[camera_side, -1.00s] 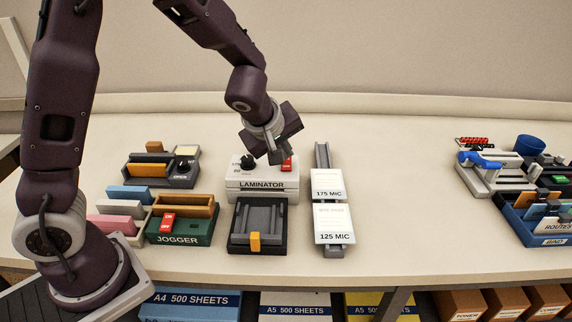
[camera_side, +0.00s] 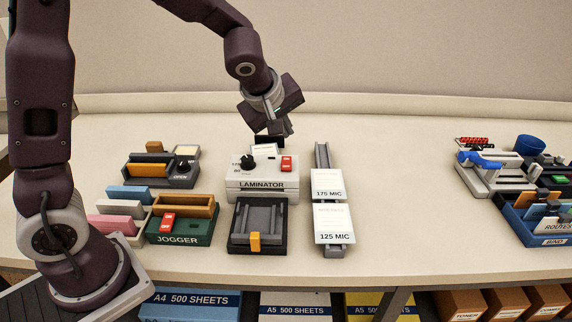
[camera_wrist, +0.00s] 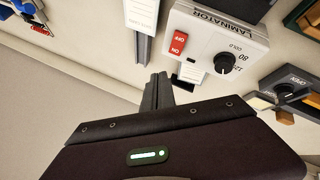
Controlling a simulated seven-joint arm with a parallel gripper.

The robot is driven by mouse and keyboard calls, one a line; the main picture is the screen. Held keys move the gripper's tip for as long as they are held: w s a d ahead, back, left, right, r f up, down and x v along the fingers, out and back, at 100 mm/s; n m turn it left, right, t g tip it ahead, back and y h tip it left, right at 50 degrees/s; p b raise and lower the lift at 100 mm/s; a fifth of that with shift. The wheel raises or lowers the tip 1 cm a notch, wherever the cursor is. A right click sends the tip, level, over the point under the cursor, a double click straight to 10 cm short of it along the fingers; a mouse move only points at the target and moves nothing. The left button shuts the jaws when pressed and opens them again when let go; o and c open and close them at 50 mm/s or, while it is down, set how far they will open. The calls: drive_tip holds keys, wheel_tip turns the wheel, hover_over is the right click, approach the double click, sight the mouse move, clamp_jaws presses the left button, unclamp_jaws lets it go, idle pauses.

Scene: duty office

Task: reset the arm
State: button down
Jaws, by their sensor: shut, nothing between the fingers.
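My gripper (camera_side: 287,128) is shut and empty. It hangs in the air above and behind the laminator, apart from it. The white laminator (camera_side: 262,184) stands on the table with a black knob (camera_side: 247,161) and a red switch (camera_side: 286,163) on its top.
A black tray (camera_side: 258,228) stands in front of the laminator. A rail with pouch stacks marked 175 MIC (camera_side: 327,183) and 125 MIC (camera_side: 333,222) is to its right. The green jogger (camera_side: 181,231) is front left. Clear table (camera_side: 400,200) lies further right.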

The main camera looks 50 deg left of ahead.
drive_tip(key=s+r+m, duration=0.3)
drive_tip(key=s+r, duration=0.1)
drive_tip(key=s, duration=0.4)
drive_tip(key=s+r+m, duration=0.4)
drive_tip(key=s, duration=0.3)
drive_tip(key=s+d+f+m+g+h, duration=0.1)
drive_tip(key=s+d+m, duration=0.3)
drive_tip(key=s, duration=0.9)
drive_tip(key=m+h, duration=0.1)
drive_tip(key=m, duration=0.2)
drive_tip(key=shift+s+d+m+h, duration=0.2)
drive_tip(key=shift+s+m+h, duration=0.1)
drive_tip(key=shift+s+h, duration=0.1)
